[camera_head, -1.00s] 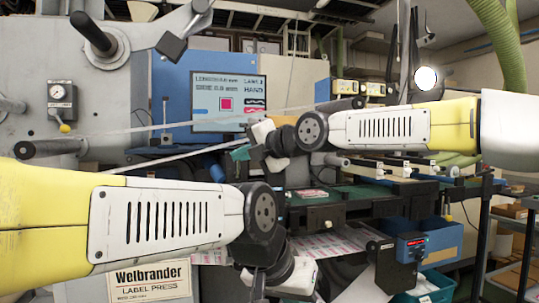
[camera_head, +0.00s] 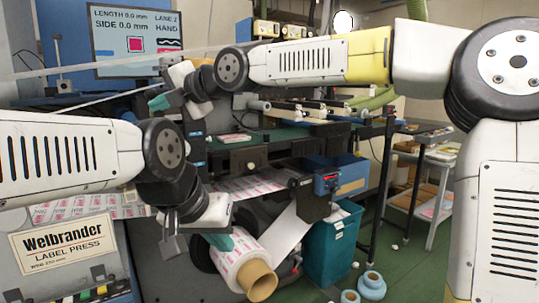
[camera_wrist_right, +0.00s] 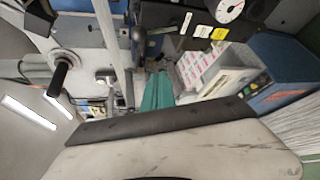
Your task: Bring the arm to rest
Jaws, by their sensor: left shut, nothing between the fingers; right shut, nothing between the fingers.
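My left arm (camera_head: 60,160) comes in from the left of the head view, and its gripper (camera_head: 220,242) points down in front of the press, just above a printed label roll. Its teal fingertips are shut and empty. My right arm (camera_head: 315,62) reaches across from the right, and its gripper (camera_head: 158,102) hangs in front of the machine below the screen, shut and empty. In the right wrist view, the teal fingers (camera_wrist_right: 157,91) lie side by side with nothing between them. I cannot tell whether the left gripper touches the roll.
The label roll (camera_head: 258,278) sits on the machine's lower front. A teal bin (camera_head: 333,248) stands right of it, with small blue rolls (camera_head: 371,286) on the green floor. A screen (camera_head: 135,38) is at the back left. A shelf cart (camera_head: 436,178) stands at the right.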

